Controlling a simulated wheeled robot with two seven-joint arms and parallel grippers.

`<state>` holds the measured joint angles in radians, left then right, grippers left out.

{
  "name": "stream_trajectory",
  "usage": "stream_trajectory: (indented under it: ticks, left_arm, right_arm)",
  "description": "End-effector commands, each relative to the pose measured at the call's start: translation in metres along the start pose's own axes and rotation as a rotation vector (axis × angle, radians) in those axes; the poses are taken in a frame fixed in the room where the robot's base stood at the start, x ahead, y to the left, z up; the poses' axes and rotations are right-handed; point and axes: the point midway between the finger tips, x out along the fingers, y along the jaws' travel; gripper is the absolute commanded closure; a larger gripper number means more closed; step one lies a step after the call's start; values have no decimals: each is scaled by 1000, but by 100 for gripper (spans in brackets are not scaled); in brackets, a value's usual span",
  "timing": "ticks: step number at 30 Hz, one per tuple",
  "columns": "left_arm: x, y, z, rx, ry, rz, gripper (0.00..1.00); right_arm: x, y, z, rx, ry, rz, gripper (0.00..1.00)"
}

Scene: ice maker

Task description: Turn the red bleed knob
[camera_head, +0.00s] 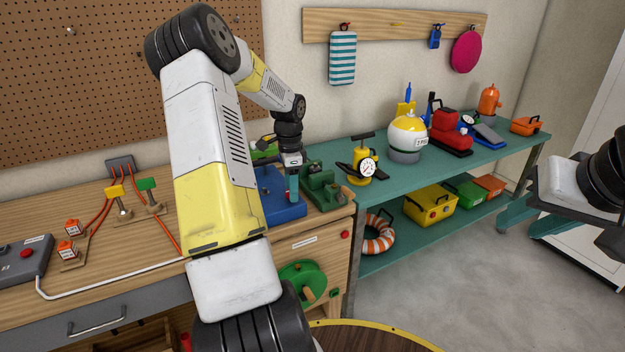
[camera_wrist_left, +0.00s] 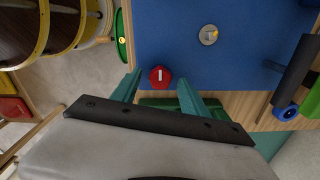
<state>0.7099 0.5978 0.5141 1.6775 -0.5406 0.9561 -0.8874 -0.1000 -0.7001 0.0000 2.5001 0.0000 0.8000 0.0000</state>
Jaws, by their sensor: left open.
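The red knob (camera_wrist_left: 160,76), with a white mark on its face, shows in the left wrist view at the edge of a blue panel (camera_wrist_left: 165,35). My left gripper (camera_wrist_left: 157,84) is open, with its teal fingers apart on either side of the knob in that picture. I cannot tell whether they touch it. In the head view my left gripper (camera_head: 292,188) points down over the blue base (camera_head: 284,207) on the wooden bench, and the knob is not clearly visible there. My right gripper (camera_head: 516,228) is at the far right, open and empty, over the floor.
A green machine (camera_head: 322,187) stands right beside the blue base. A green wheel (camera_head: 302,282) is on the bench front. A teal shelf table (camera_head: 465,165) on the right holds a yellow gauge pump (camera_head: 366,163) and other items. The grey floor (camera_head: 440,270) is clear.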

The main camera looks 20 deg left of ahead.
Motion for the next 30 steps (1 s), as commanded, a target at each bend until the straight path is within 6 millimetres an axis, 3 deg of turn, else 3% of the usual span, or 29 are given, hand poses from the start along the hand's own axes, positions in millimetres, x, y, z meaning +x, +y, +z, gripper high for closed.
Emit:
stream_trajectory:
  ticks: [4, 5, 12, 23, 30]
  left_arm:
    - [0, 0, 0, 0, 0, 0, 48]
    - [0, 0, 0, 0, 0, 0, 52]
    - [0, 0, 0, -1, 0, -1, 99]
    - [-1, 0, 0, -39, 0, -2, 100]
    - [-2, -1, -1, -176, 0, -3, 100]
  right_arm:
    - [0, 0, 0, 0, 0, 0, 64]
    - [0, 0, 0, 0, 0, 0, 64]
    - [0, 0, 0, 0, 0, 0, 64]
    - [0, 0, 0, 0, 0, 0, 64]
    - [0, 0, 0, 0, 0, 0, 64]
